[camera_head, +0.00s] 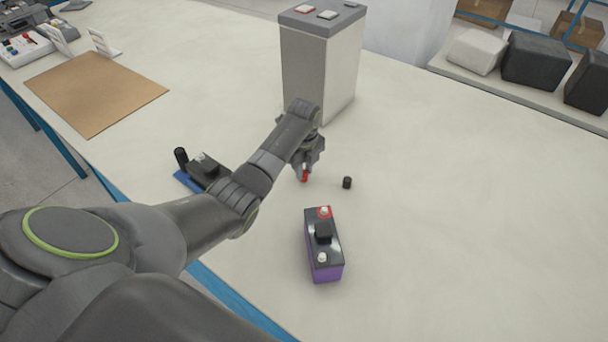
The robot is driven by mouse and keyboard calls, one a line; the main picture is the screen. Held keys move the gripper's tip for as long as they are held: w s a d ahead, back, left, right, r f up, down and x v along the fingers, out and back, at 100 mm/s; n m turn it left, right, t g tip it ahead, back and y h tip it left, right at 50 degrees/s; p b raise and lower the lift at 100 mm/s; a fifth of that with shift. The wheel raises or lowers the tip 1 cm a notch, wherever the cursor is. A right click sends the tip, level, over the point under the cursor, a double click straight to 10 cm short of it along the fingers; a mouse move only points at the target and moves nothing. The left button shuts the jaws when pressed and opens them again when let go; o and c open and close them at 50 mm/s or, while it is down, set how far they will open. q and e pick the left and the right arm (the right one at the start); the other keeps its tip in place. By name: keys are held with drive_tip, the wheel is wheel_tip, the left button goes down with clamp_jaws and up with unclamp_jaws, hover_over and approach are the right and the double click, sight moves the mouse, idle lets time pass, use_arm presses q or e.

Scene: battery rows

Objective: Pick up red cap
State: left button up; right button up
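The small red cap (304,176) shows at the tips of my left gripper (306,170), near the middle of the table. The fingers point down at the cap and partly hide it. I cannot tell whether they are closed on it, or whether it touches the table. A black cap (347,183) stands on the table just right of the gripper, apart from it. A purple battery with a black top (324,244) stands in front, with a red-ringed terminal at its far end and a pale terminal at its near end. My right gripper is out of view.
A tall grey unit (304,75) stands just behind the gripper. A dark and blue device (203,170) sits left of my forearm, partly hidden. A brown board (95,92) lies far left. Dark and white packs (535,60) sit back right. The table's right side is clear.

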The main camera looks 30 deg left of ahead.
use_arm(q)
drive_tip(key=c, duration=0.4)
